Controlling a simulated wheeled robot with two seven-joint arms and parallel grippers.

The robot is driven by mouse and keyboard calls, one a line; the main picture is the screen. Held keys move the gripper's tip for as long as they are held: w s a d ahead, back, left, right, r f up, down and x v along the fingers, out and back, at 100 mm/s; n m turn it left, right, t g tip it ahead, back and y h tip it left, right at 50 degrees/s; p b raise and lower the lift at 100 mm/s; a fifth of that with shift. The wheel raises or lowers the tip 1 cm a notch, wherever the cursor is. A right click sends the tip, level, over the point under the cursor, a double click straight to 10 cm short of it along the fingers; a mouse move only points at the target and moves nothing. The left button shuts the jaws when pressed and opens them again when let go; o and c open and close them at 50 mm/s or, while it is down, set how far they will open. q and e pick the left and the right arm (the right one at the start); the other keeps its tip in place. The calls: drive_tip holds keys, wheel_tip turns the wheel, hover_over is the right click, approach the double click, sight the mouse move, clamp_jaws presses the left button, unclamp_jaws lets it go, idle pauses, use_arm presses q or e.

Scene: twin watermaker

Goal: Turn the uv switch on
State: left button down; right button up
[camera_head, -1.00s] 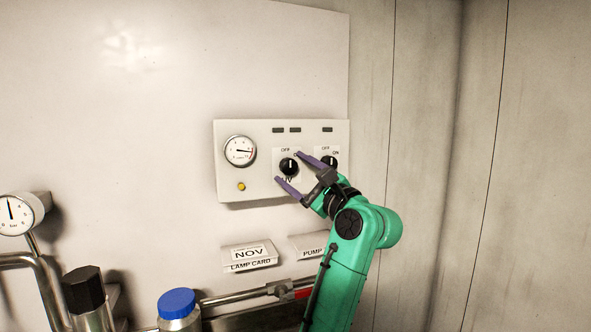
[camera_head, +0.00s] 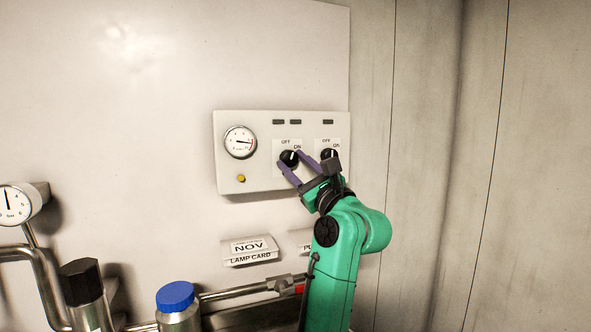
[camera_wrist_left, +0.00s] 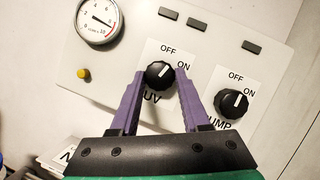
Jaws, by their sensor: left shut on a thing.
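The UV switch (camera_head: 288,158) is a black round knob with a white pointer mark on the control panel. It also shows in the left wrist view (camera_wrist_left: 158,75). Its mark leans to the right, between the OFF and ON labels; the exact angle is hard to tell. My left gripper (camera_head: 292,160) has its two purple fingers around the knob, one on each side, and is shut on it. The fingers (camera_wrist_left: 158,80) partly cover the UV label below the knob. My right gripper is not in view.
The PUMP knob (camera_wrist_left: 232,103) sits close to the right of the UV switch, beside my gripper. The panel (camera_head: 260,182) also bears a gauge (camera_head: 240,142) and a yellow button (camera_head: 241,178). Card holders (camera_head: 249,250), pipes and a blue-capped bottle (camera_head: 177,300) are below.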

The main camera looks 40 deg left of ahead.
use_arm(q)
drive_tip(key=m+t, duration=0.1)
drive_tip(key=m, duration=0.1)
drive_tip(key=shift+f+m, duration=0.1)
drive_tip(key=shift+m, duration=0.3)
drive_tip(key=m+t+p, duration=0.1)
drive_tip(key=m+t, duration=0.1)
drive_tip(key=shift+s+m, duration=0.1)
drive_tip(key=shift+m, duration=0.3)
drive_tip(key=m+t+p, duration=0.1)
drive_tip(key=m, duration=0.1)
drive_tip(key=m+t+h+p, duration=0.1)
drive_tip(key=m+p, duration=0.1)
drive_tip(key=shift+s+a+r+m+p, duration=0.1)
drive_tip(key=shift+r+m+p, duration=0.1)
drive_tip(key=shift+m+p, duration=0.1)
drive_tip(key=shift+f+m+t+h+p, duration=0.15)
drive_tip(key=shift+m+t+h+p, duration=0.45)
drive_tip(key=shift+m+t+p, duration=0.45)
drive_tip(key=shift+g, duration=0.25)
drive_tip(key=shift+c, duration=1.9)
unclamp_jaws()
drive_tip(key=shift+s, duration=0.1)
drive_tip(key=shift+f, duration=0.1)
